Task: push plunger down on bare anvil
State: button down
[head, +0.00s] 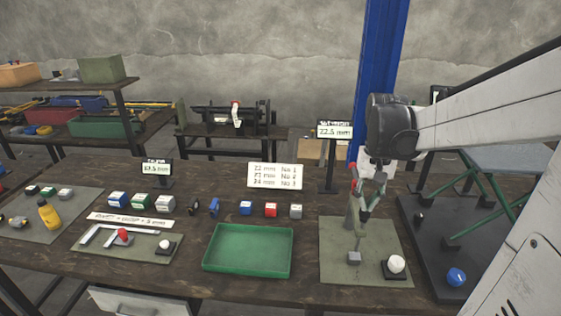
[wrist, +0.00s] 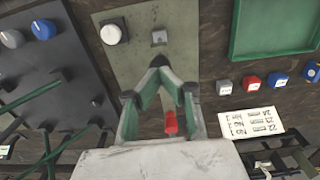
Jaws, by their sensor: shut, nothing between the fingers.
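The press (head: 352,222) stands on a grey-green mat (head: 335,272) at the right of the bench. A small red piece shows at its top, and a red piece (wrist: 171,122) also shows through the gap between my finger linkages in the wrist view. The grey anvil block (head: 354,258) sits at the front of the mat; in the wrist view its top (wrist: 159,37) looks bare, just beyond my fingertips. My gripper (wrist: 158,66) is shut and empty, pointing down beside the press head in the head view. I cannot tell whether it touches the plunger, which is partly hidden.
A white knob (head: 396,264) on a dark base stands right of the anvil. A blue knob (head: 456,277) sits on a dark board at the far right. An empty green tray (head: 207,262) lies left of the mat. A sign reading 22.5 mm (head: 336,130) stands behind.

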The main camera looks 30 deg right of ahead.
jog(key=shift+f+b, duration=0.8)
jog(key=shift+f, duration=0.45)
jog(key=shift+r, duration=0.15)
jog(key=shift+r+p, duration=2.85)
jog(key=shift+r, duration=1.1)
jog(key=s+a+f+n+t+b, duration=0.1)
jog(key=s+a+n+t+b, duration=0.2)
jog(key=a, duration=1)
jog(key=s+a+f+n+t, duration=0.1)
jog(key=s+a+n+t, duration=0.2)
jog(key=a, duration=1)
notch_tip(320, 180, down, 12)
jog(key=w+t+b, duration=0.1)
jog(key=b, duration=1.1)
jog(key=shift+d, duration=0.2)
